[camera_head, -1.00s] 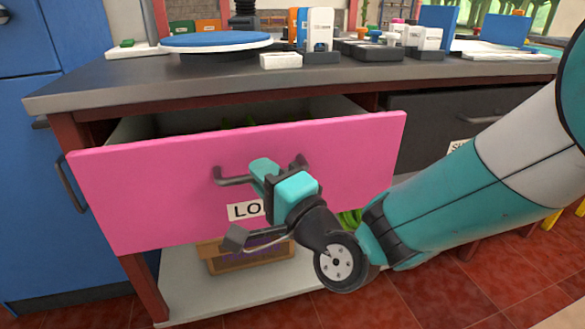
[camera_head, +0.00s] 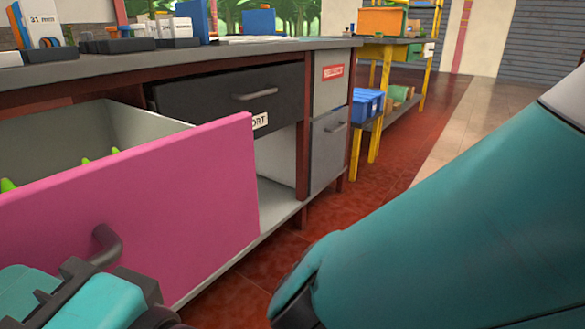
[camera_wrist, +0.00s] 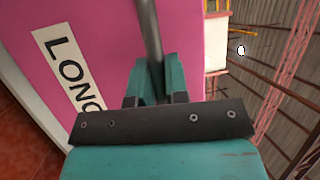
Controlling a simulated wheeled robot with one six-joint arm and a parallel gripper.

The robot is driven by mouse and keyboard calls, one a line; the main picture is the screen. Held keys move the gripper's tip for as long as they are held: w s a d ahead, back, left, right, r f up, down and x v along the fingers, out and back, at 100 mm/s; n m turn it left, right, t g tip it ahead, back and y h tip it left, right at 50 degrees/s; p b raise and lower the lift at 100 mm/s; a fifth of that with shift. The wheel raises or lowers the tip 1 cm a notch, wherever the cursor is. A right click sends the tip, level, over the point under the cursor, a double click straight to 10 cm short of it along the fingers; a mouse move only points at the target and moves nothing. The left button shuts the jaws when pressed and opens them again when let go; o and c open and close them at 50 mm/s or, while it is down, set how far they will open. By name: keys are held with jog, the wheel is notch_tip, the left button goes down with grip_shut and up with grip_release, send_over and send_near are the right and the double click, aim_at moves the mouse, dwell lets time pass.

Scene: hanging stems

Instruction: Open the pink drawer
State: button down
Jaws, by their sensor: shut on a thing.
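The pink drawer (camera_head: 190,200) is pulled out from the workbench in the head view, and its grey inside with some green items (camera_head: 85,160) shows behind the front. A dark bar handle (camera_head: 107,243) is on the drawer front. My gripper (camera_wrist: 156,75) is at this handle, and in the wrist view its teal fingers are shut on the handle bar (camera_wrist: 150,25). The label "LONG" (camera_wrist: 70,72) is on the pink front beside the fingers.
A dark closed drawer (camera_head: 235,92) is to the right of the pink one. A grey cabinet with a red label (camera_head: 333,71) stands at the bench end. A yellow-legged table (camera_head: 385,55) with blue bins (camera_head: 366,104) is beyond it. Red tiled floor is clear between.

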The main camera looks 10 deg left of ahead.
jog(key=shift+d, duration=0.45)
jog(key=c, duration=1.1)
grip_release()
jog(key=shift+s, duration=0.15)
jog(key=shift+c, duration=0.2)
jog(key=d+f+b, duration=0.2)
jog(key=d+b, duration=0.7)
jog(key=d, duration=0.2)
jog(key=shift+d, duration=0.4)
jog(key=shift+s, duration=0.1)
